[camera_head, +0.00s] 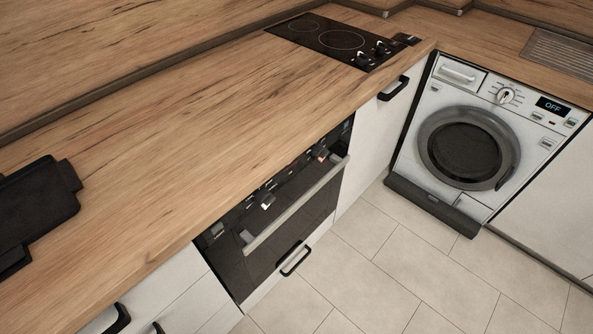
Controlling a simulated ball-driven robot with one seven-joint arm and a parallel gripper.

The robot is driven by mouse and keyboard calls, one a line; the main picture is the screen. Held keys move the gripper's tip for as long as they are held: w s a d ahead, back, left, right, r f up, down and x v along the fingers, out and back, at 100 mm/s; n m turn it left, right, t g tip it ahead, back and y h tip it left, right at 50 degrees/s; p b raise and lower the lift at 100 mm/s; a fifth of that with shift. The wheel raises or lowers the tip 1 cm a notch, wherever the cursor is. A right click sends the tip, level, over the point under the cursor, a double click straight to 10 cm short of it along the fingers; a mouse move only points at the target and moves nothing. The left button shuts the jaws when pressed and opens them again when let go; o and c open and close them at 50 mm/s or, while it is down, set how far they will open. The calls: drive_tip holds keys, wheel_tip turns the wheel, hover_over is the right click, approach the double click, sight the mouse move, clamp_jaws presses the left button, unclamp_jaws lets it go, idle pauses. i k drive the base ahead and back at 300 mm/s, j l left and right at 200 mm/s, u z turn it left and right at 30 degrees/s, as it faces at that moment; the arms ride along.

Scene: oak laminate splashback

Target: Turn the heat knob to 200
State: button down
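The built-in oven (290,215) has a black front under the wooden counter, with a long pale bar handle (295,205). Its control strip carries a pale knob at the left end (216,229), a pale knob near the middle (266,201) and a knob with a reddish mark at the right end (322,155). The oven is seen obliquely from above, so the scale marks and knob settings are too small to read. I cannot tell which knob is the heat knob. My gripper is not in view.
The wooden counter (200,130) is mostly clear. A dark flat object (35,210) lies at its left. A black hob (335,40) with its own knobs is at the back. A washing machine (468,140) showing OFF stands at right. The tiled floor (420,270) is free.

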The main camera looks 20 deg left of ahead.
sight(320, 153)
drive_tip(key=i+l, duration=0.3)
drive_tip(key=i, duration=0.25)
drive_tip(key=i+l+u, duration=0.1)
drive_tip(key=i+l, duration=0.2)
drive_tip(key=i, duration=0.25)
